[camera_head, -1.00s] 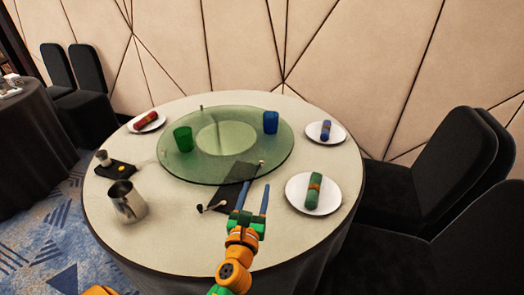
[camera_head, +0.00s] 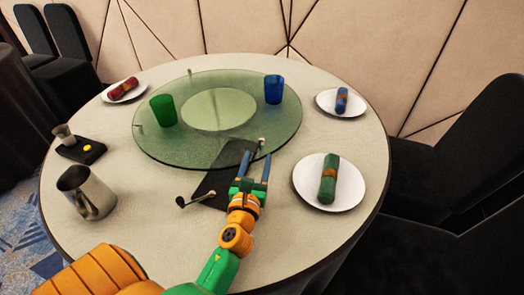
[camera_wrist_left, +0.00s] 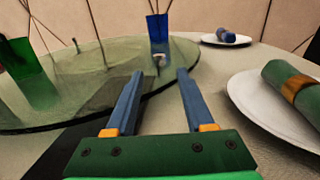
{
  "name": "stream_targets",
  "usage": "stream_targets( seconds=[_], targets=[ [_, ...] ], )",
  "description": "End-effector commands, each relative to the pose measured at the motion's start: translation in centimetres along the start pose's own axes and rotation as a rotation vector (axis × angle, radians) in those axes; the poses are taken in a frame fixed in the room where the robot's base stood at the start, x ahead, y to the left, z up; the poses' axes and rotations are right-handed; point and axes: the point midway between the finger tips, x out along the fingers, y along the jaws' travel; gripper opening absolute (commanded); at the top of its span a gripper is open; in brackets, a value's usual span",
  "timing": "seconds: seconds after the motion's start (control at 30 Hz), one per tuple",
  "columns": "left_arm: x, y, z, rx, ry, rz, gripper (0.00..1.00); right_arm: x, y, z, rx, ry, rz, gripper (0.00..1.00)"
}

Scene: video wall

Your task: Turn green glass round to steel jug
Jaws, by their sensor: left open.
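The green glass (camera_head: 163,110) stands upright on the left part of the green glass turntable (camera_head: 150,150). A blue glass (camera_head: 274,90) stands at its back right. The steel jug (camera_head: 87,193) stands on the table at the left front, off the turntable. Small pale-topped pegs stand at the turntable's rim; the front one (camera_head: 261,141) is just beyond my left gripper (camera_head: 257,155). My left gripper is open and empty, its fingers pointing at this peg (camera_wrist_left: 158,62), which appears between and beyond the fingertips in the left wrist view. My right gripper is out of view.
A dark mat (camera_head: 215,185) lies under the gripper, with a small dark-ended utensil (camera_head: 195,199) at its left. A white plate with a green napkin roll (camera_head: 328,180) is at the right. A small dark tray (camera_head: 82,151) is behind the jug. Black chairs (camera_head: 460,150) stand at right.

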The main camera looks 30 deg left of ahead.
Motion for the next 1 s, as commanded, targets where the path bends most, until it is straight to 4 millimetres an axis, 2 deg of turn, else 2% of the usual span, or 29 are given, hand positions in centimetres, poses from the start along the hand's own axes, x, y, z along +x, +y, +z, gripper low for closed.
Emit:
stream_targets(
  seconds=[0.07,0.3,0.4,0.67,0.73,0.87,0.9,1.0],
  targets=[
    [0.7,0.0,-0.1,0.001,-0.002,0.0,0.53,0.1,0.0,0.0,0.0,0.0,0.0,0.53],
    [5.4,0.0,0.1,-0.001,-0.003,0.0,0.53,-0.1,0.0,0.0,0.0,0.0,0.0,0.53],
    [6.6,0.0,0.0,0.001,-0.002,0.0,0.53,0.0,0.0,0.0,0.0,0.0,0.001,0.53],
    [7.1,0.0,0.0,0.0,-0.001,0.0,0.53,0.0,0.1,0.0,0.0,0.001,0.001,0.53],
    [7.1,0.0,0.0,0.0,-0.001,0.0,0.4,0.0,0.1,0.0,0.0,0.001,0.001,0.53],
    [7.0,0.0,0.0,0.0,-0.001,0.0,0.05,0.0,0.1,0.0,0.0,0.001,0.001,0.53],
    [7.0,0.0,0.0,0.0,-0.001,0.0,0.0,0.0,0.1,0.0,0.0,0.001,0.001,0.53],
    [7.0,0.0,0.0,0.0,0.0,0.0,0.0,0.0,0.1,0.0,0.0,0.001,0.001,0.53]
  ],
)
